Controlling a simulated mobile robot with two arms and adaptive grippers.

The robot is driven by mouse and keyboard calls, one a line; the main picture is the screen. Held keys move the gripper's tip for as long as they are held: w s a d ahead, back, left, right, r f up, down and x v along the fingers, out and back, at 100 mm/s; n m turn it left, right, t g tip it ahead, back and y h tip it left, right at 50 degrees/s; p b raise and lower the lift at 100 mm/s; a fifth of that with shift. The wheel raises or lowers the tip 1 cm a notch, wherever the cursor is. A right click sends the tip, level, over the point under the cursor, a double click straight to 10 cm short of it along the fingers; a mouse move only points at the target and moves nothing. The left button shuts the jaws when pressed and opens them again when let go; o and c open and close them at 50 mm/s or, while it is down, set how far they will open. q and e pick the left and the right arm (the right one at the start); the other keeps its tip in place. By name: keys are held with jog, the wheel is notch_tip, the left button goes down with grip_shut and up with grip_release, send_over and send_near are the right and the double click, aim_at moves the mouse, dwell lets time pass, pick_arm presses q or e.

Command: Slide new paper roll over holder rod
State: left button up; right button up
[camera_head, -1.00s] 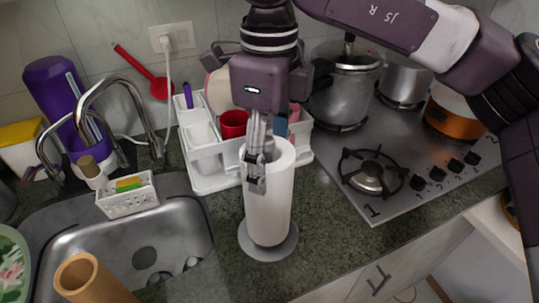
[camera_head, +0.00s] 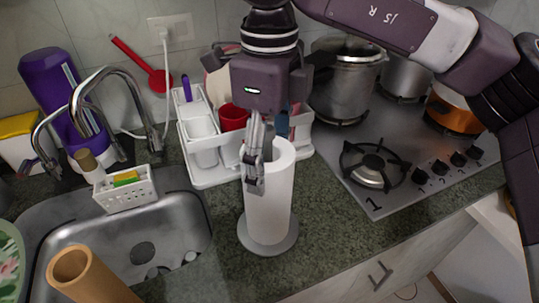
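A white paper roll (camera_head: 270,205) stands upright on the round grey base (camera_head: 267,234) of the holder, on the dark counter. The holder rod is hidden, so I cannot see how it sits inside the roll. My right gripper (camera_head: 254,178) reaches down from above to the roll's top rim. Its fingers are close together at the near left side of the rim, with one finger outside the roll; the roll wall appears pinched between them. A bare brown cardboard tube (camera_head: 88,277) shows at the lower left. My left gripper is not in view.
A white dish rack (camera_head: 212,175) with a red cup (camera_head: 233,118) stands just behind the roll. The sink (camera_head: 125,250) and faucet (camera_head: 115,115) are to the left. The stove (camera_head: 400,165) with pots is to the right. Counter in front and right of the base is clear.

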jog(key=shift+o, duration=1.1)
jog(key=shift+r, duration=0.15)
